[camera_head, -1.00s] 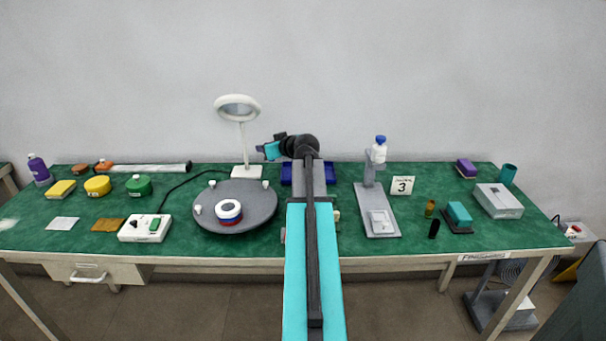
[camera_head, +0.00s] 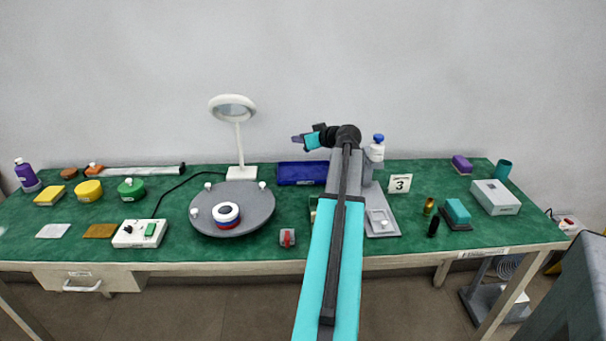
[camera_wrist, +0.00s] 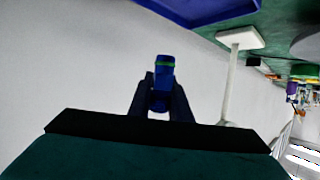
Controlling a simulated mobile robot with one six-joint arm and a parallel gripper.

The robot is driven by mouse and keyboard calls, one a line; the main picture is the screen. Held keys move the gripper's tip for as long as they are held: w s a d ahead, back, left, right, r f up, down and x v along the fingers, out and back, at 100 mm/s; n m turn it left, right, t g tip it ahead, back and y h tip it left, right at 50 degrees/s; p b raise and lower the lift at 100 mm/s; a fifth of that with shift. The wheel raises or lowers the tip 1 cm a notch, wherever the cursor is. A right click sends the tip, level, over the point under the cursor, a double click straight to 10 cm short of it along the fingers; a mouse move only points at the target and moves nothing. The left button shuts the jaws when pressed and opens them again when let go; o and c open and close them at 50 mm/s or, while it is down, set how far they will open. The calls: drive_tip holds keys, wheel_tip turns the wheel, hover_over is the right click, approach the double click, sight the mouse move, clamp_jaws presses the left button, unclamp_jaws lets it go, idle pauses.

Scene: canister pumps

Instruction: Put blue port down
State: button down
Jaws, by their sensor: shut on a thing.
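My gripper (camera_wrist: 160,92) is shut on the blue port (camera_wrist: 164,66), a small dark blue cylinder with a green band, in the wrist view. The port sticks out beyond the fingertips, with the white wall behind it. In the head view my gripper (camera_head: 306,138) points left and is held in the air above the back of the green table. Only a small bluish-purple tip of the port (camera_head: 297,139) shows there. A blue tray (camera_head: 290,174) lies on the table below; its edge also shows in the wrist view (camera_wrist: 200,14).
A ring lamp (camera_head: 239,140) stands left of my gripper, behind a grey round turntable (camera_head: 258,205). A grey stand (camera_head: 386,226) with a blue-capped bottle (camera_head: 377,149) is close to the right of my arm. A red and grey piece (camera_head: 287,238) lies near the front edge.

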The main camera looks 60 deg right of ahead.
hover_over(302, 171)
drive_tip(key=shift+a+f, duration=0.1)
drive_tip(key=shift+f, duration=3)
drive_tip(key=shift+w+f+p, duration=0.1)
drive_tip(key=shift+f+p, duration=0.2)
drive_tip(key=shift+f, duration=1.55)
drive_tip(key=shift+f, duration=0.15)
drive_tip(key=c, duration=1.9)
unclamp_jaws()
drive_tip(key=b+v, duration=0.1)
drive_tip(key=v, duration=1.1)
